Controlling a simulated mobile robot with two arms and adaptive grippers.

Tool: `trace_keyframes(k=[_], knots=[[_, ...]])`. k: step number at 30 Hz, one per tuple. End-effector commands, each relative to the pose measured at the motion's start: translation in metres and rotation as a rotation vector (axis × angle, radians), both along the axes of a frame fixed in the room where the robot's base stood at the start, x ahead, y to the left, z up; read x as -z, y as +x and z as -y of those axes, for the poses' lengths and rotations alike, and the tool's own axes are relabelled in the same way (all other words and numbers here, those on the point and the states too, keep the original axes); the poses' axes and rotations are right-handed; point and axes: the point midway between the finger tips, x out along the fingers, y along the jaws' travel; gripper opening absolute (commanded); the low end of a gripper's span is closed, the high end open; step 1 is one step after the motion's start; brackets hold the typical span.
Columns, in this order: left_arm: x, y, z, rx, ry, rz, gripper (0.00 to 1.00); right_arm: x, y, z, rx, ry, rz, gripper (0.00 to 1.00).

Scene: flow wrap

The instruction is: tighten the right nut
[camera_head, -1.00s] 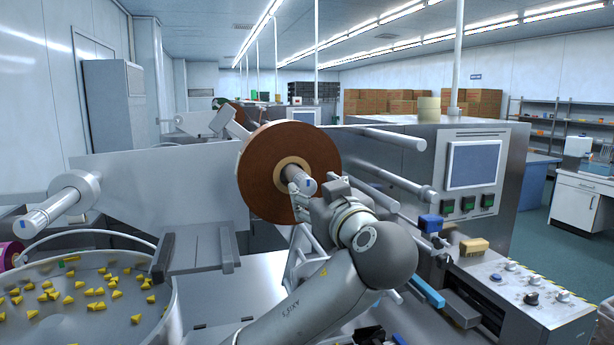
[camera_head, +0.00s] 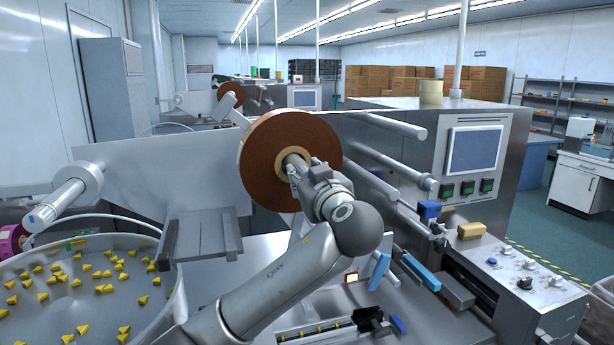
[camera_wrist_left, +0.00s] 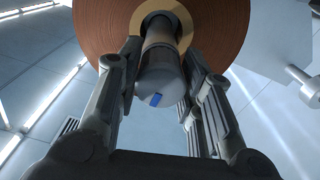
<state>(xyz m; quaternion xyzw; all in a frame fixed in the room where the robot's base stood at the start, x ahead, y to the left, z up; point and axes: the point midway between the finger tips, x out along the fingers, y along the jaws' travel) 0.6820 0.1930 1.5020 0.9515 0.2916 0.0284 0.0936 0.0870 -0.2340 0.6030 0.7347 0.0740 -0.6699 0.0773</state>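A brown film roll (camera_head: 262,165) sits on a spindle on the machine. The spindle's near end carries a grey cylindrical nut (camera_wrist_left: 160,82) with a blue mark on its face, clear in the left wrist view. My left gripper (camera_head: 298,168) is at this end, in front of the roll's core. In the left wrist view its two fingers (camera_wrist_left: 160,75) stand on either side of the nut, apart, with narrow gaps showing. In the head view the gripper hides most of the nut. My right gripper is not in view.
Another spindle end (camera_head: 48,212) with a blue mark stands at the left. A bowl (camera_head: 165,290) of yellow pieces is at the lower left. Metal rollers (camera_head: 390,122) stick out right of the film roll. A control panel (camera_head: 525,285) lies at the lower right.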

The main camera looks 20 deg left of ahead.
Motion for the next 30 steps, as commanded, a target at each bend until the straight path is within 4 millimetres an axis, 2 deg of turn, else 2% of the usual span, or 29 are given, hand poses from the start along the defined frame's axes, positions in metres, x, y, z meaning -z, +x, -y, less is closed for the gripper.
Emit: trace_keyframes(k=[1,5,11,17,24,30], knots=[[0.0,0.0,0.0,0.0,0.0,0.0,0.23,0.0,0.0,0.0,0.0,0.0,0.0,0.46],[0.0,0.0,0.0,0.0,0.0,0.0,0.09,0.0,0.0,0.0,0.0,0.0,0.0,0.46],[0.001,0.0,0.001,0.001,0.011,-0.007,0.09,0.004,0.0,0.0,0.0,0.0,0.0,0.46],[0.004,0.0,0.001,0.002,0.07,-0.048,0.09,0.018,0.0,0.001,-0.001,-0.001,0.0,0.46],[0.004,0.0,0.002,0.002,0.221,-0.15,0.09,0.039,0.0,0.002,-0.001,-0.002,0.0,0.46],[0.001,0.001,0.002,0.001,0.378,-0.255,0.09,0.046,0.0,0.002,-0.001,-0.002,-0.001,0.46]])
